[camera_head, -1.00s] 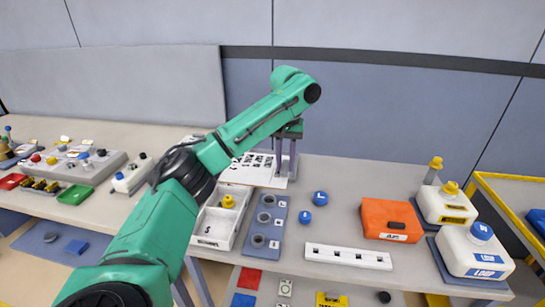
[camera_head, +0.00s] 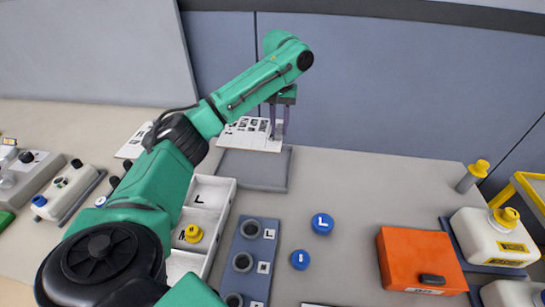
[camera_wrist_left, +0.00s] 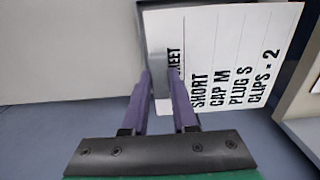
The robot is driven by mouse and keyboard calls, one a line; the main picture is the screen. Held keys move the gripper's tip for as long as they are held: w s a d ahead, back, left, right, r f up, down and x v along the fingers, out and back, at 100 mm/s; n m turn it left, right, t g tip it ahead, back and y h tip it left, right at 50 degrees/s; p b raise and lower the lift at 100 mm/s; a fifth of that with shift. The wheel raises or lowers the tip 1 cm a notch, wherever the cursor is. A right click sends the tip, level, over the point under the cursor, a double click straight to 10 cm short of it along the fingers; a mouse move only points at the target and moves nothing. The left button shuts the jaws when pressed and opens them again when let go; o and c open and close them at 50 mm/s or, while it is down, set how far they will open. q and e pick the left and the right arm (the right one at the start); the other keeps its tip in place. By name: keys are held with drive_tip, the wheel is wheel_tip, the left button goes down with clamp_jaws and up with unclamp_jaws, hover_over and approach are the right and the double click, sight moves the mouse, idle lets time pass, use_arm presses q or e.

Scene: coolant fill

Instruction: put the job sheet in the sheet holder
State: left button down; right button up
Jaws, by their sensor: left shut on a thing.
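The job sheet (camera_head: 249,134) is a white card with dark print. In the left wrist view (camera_wrist_left: 235,58) its large black lines read "SHORT", "CAP M", "PLUG S" and "CLIPS - 2". My left gripper (camera_head: 279,133) is shut on the sheet's grey edge piece at its right side in the head view. The fingertips (camera_wrist_left: 160,88) also show in the wrist view, partly over that piece. The sheet is above a flat grey panel (camera_head: 255,172) at the back of the table. I cannot tell whether this panel is the sheet holder. My right gripper is not in view.
A white tray (camera_head: 211,192) and a blue cap rack (camera_head: 250,258) stand in front of the panel. Blue caps (camera_head: 322,223) and an orange box (camera_head: 417,262) lie to the right. Another white sheet (camera_head: 133,141) shows left of my arm.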

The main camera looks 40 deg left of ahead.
sight(278, 167)
use_arm(q)
wheel_tip(278, 167, down, 13)
drive_tip(key=shift+w+a+f+p, duration=0.1)
drive_tip(key=shift+a+p, duration=0.05)
drive_tip(key=shift+p, duration=0.5)
drive_tip(key=shift+w+f, duration=0.1)
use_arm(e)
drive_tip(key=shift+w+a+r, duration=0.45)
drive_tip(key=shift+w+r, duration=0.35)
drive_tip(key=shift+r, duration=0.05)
use_arm(q)
drive_tip(key=c, duration=0.7)
unclamp_jaws()
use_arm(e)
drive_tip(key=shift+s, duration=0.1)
use_arm(q)
wheel_tip(278, 167, up, 12)
drive_tip(key=shift+r+b, duration=0.1)
drive_tip(key=shift+b, duration=0.5)
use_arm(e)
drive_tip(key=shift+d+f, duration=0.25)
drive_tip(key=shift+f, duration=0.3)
